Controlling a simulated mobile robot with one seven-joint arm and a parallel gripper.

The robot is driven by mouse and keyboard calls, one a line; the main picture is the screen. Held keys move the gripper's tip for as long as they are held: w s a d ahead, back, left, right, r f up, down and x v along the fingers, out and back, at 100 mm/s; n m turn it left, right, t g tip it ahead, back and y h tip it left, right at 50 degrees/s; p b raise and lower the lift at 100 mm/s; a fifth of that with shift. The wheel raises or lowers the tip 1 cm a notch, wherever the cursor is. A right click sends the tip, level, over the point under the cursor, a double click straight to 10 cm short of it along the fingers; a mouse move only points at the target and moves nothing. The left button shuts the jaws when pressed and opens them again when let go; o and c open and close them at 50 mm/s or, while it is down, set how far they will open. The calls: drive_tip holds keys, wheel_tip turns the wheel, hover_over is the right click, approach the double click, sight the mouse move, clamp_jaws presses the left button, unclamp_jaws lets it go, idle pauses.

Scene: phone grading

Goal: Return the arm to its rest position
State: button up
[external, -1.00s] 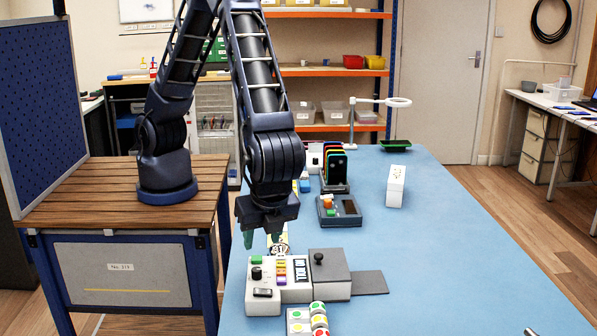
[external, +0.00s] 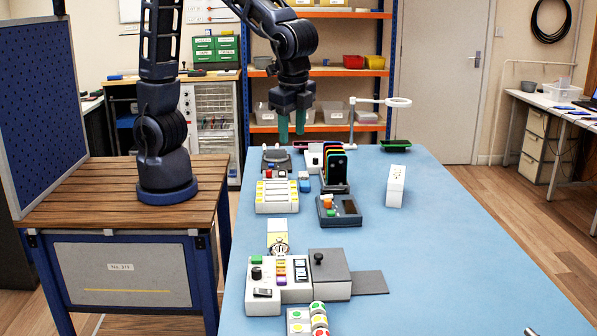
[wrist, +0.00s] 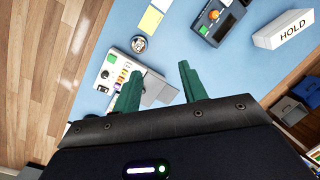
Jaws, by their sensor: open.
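My gripper (external: 291,122) hangs in the air over the far part of the blue table, its green fingers pointing down, apart and empty. In the wrist view its two green fingers (wrist: 160,90) are spread with nothing between them. My arm rises from its base on the wooden stand and bends over toward the table. The fingers are well above the devices on the table and appear to touch nothing.
A white device with a grey box (external: 280,285) stands at the near side of the blue table (external: 450,260). A rack of phones (external: 335,170), a dark tester (external: 338,211), a white block (external: 396,186) and a ring lamp (external: 398,102) stand further back.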

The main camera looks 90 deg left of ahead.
drive_tip(key=s+a+r+n+t, duration=0.15)
drive_tip(key=a+r, duration=0.35)
drive_tip(key=a, duration=0.6)
drive_tip(key=s+a+r+n+t+h, duration=0.1)
drive_tip(key=s+a+r+n, duration=0.1)
drive_tip(key=s+a, duration=0.5)
drive_tip(key=s+a+r+n+t+h, duration=0.1)
drive_tip(key=s+a+n, duration=0.4)
drive_tip(key=a, duration=0.6)
drive_tip(key=shift+s+a+r+t, duration=0.4)
drive_tip(key=shift+s+t, duration=0.25)
drive_tip(key=shift+s, duration=0.35)
drive_tip(key=shift+d, duration=0.1)
